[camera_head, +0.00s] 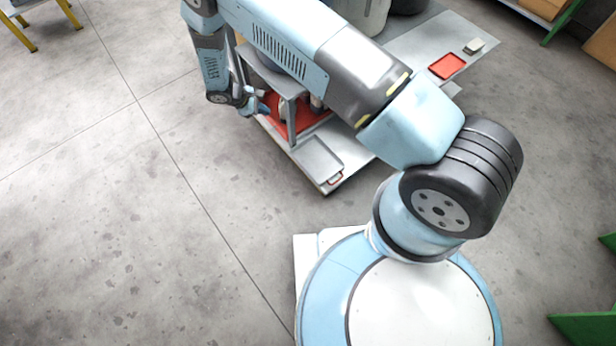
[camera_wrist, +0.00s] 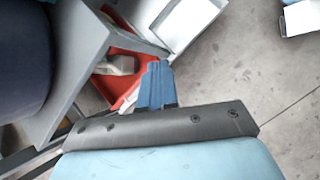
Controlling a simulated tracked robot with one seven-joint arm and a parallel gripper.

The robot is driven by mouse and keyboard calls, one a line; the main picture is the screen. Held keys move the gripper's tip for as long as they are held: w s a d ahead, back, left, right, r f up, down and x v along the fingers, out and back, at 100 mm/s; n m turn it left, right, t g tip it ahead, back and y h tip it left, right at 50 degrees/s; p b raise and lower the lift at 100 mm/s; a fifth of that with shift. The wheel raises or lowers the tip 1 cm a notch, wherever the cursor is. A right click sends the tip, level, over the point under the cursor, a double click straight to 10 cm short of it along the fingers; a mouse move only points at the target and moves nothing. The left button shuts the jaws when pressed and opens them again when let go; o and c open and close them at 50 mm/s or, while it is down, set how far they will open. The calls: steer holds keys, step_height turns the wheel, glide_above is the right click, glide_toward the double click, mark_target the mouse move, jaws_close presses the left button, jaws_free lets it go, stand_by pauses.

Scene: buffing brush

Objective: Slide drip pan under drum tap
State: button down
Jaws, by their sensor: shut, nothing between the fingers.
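A red pan (camera_head: 307,120) lies under a grey stand (camera_head: 292,122) on a pale platform; its red surface also shows in the wrist view (camera_wrist: 124,88). A dark blue drum (camera_wrist: 22,70) rests on the stand at the left of the wrist view, largely hidden by my arm in the head view. A small beige-grey part (camera_wrist: 117,65) shows over the red pan; I cannot tell whether it is the tap. My gripper (camera_head: 263,106) is shut and empty at the pan's left side; its blue fingers (camera_wrist: 154,82) appear close to the red edge, contact unclear.
A small red tray (camera_head: 447,66) and a small pale block (camera_head: 474,46) lie further right. A grey drum (camera_head: 366,12) stands behind.

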steer(key=s+f+n+t, duration=0.1)
steer(key=s+f+n, duration=0.15)
steer(key=f, duration=0.45)
steer(key=s+f+n, duration=0.1)
steer(key=s+f, duration=0.3)
steer(key=f, duration=0.4)
steer(key=n+t+h, duration=0.1)
steer(key=n, duration=0.2)
glide_toward(311, 177)
steer(key=f, duration=0.1)
steer(key=w+d+f, duration=0.1)
steer(key=f, duration=0.1)
steer(key=d+f, duration=0.1)
steer(key=shift+w+d+f, duration=0.1)
steer(key=shift+w+f, duration=0.1)
steer(key=shift+f, duration=0.15)
steer(key=shift+w+d, duration=0.3)
steer(key=shift+d, duration=0.25)
